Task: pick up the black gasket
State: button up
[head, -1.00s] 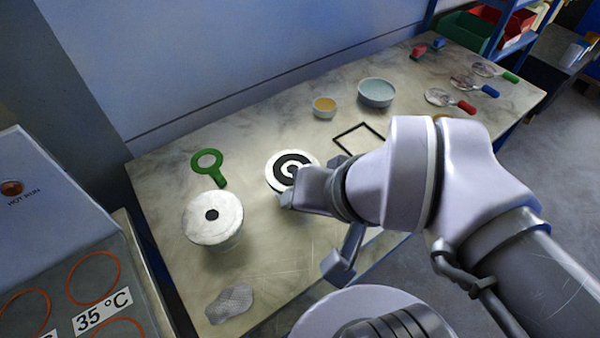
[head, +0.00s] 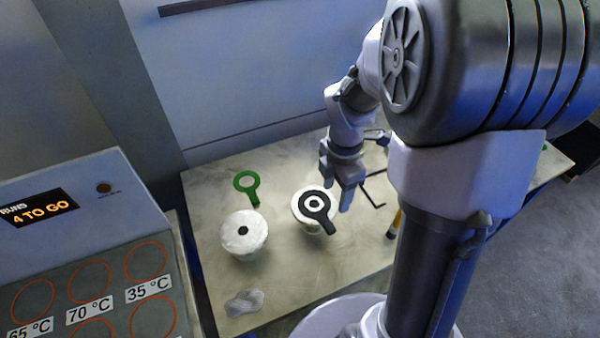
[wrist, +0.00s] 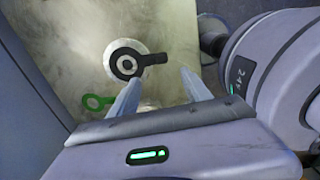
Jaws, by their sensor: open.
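The black gasket (head: 318,214) is a flat ring with a handle tab. It lies on the white top of a round flanged vessel (head: 297,212), its tab pointing to the lower right and reaching past the rim. In the wrist view the gasket (wrist: 147,59) lies beyond the fingertips, its tab pointing right. My gripper (head: 336,193) points down, just right of and above the vessel. In the wrist view its two fingers (wrist: 160,76) are apart with nothing between them, and the gasket looks clear of them.
A second white vessel (head: 245,232) with a dark centre hole stands to the left. A green gasket (head: 253,190) lies behind it. A crumpled grey piece (head: 243,304) lies near the front edge. A black square frame (head: 371,202) is right of my gripper. A heater block (head: 90,260) stands far left.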

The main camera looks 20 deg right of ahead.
aim_at(330, 226)
notch_tip(330, 226, down, 15)
jog(key=b, duration=0.4)
jog(key=shift+a+r, duration=0.15)
jog(key=shift+s+r, duration=0.1)
jog(key=shift+s, duration=0.05)
grip_shut()
